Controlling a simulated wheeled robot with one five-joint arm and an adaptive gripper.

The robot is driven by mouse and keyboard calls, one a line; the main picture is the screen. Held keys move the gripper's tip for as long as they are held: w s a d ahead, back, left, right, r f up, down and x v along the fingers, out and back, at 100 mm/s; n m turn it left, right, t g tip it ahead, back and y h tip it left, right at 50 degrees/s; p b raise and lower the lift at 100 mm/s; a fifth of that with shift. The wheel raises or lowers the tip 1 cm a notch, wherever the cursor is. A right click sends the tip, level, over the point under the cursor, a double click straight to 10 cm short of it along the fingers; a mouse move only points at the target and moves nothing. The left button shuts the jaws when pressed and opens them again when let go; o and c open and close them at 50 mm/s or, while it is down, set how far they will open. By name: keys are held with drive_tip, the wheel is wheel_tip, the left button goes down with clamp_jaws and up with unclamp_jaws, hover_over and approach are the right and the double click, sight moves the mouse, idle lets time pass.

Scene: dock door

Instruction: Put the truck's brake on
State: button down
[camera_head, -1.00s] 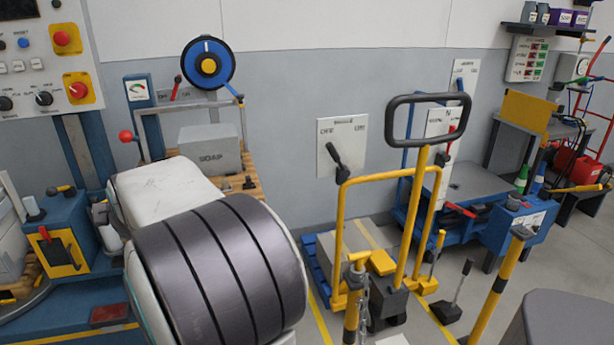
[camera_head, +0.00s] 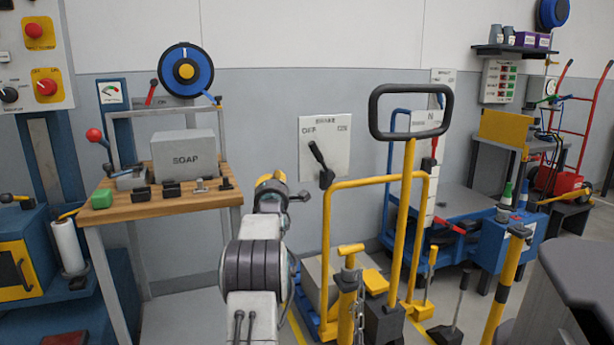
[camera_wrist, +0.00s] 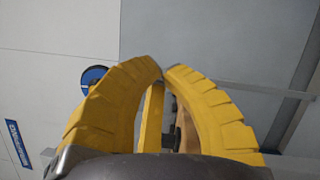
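The white wall panel marked BRAKE (camera_head: 338,130) has OFF on its left and ON on its right. Its black lever (camera_head: 318,157) leans up and left, toward OFF. The yellow truck (camera_head: 404,240) with a black loop handle (camera_head: 411,90) stands in front of and to the right of the panel. My gripper (camera_head: 275,180) is left of the lever and lower than its top, apart from it in the picture. In the wrist view its yellow fingers (camera_wrist: 163,74) meet almost tip to tip, with nothing seen between the tips.
A wooden bench (camera_head: 170,206) with a SOAP box (camera_head: 185,154) stands left of my arm. A yellow post with a chain (camera_head: 348,290) stands at the front. A blue cart (camera_head: 465,190) is to the right. Wall space between the bench and the panel is clear.

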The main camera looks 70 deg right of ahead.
drive_tip(key=s+d+f+g+h+b, duration=0.1)
drive_tip(key=s+d+f, duration=0.1)
drive_tip(key=s, duration=0.3)
drive_tip(key=shift+d+n, duration=0.3)
drive_tip(key=shift+d, duration=0.4)
